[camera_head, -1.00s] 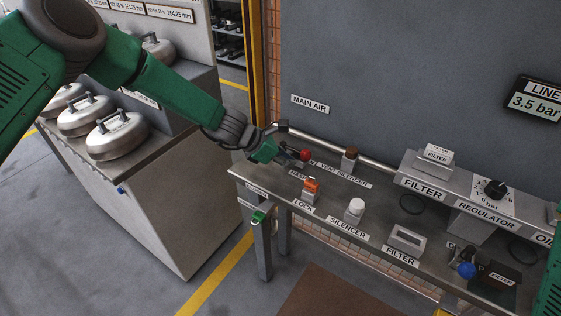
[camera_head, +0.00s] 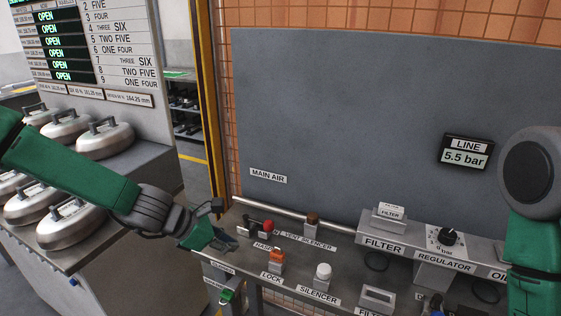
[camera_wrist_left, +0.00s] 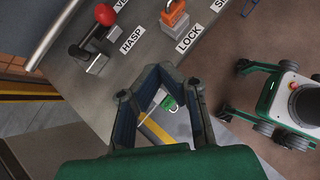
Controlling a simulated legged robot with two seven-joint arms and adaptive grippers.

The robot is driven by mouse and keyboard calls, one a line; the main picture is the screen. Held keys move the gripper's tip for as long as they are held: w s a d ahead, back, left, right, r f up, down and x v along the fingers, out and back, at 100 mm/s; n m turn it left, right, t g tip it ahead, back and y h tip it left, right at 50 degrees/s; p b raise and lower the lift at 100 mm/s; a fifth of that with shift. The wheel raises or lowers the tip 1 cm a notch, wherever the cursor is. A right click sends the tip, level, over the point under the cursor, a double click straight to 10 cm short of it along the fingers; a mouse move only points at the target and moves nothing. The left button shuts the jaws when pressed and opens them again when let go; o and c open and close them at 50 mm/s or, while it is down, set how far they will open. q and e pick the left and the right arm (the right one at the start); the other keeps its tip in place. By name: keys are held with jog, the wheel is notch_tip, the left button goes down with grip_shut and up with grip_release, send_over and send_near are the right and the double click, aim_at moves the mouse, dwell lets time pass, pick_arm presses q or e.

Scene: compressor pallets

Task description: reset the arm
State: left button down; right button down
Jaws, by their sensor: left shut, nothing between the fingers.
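My left arm comes in from the left in the head view. Its left gripper (camera_head: 229,243) is over the left end of the workbench, close to the hasp with the red ball-ended handle (camera_head: 267,226). In the left wrist view the fingertips of this gripper (camera_wrist_left: 159,69) meet, with nothing held between them. The red handle (camera_wrist_left: 104,14) and the orange lock (camera_wrist_left: 175,14) lie beyond the fingertips and apart from them. A green padlock (camera_wrist_left: 170,103) shows through the gap between the fingers. Part of my right arm (camera_head: 532,205) is at the right edge; its gripper is out of view.
The bench carries an orange lock (camera_head: 277,258), a white-topped silencer (camera_head: 323,272), a brown-topped vent silencer (camera_head: 312,219), a filter (camera_head: 389,216) and a regulator knob (camera_head: 448,237). Silver lidded pots (camera_head: 104,138) stand at left. The LINE display (camera_head: 466,152) reads 5.5 bar.

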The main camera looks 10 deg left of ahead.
pick_arm(q)
jog(key=s+a+f+m+g+y+b, duration=0.2)
jog(key=s+f+m+g+y, duration=0.15)
jog(key=s+f+m, duration=0.95)
jog(key=s+a+f+m+y, duration=0.1)
jog(key=s+a+f+m, duration=0.1)
jog(key=s+m, duration=0.2)
jog(key=s+a+f+m+y+b, duration=0.1)
jog(key=s+a+f+m, duration=0.2)
jog(key=s, duration=0.7)
jog(key=s+a+f+m+y, duration=0.1)
jog(key=s+a+f+m, duration=0.1)
jog(key=s+m, duration=0.3)
jog(key=shift+s+a+f+g+y, duration=0.15)
jog(key=shift+s+a+g+y, duration=0.2)
jog(key=shift+s, duration=0.75)
jog(key=shift+w+d, duration=0.1)
jog(key=shift+d, duration=0.05)
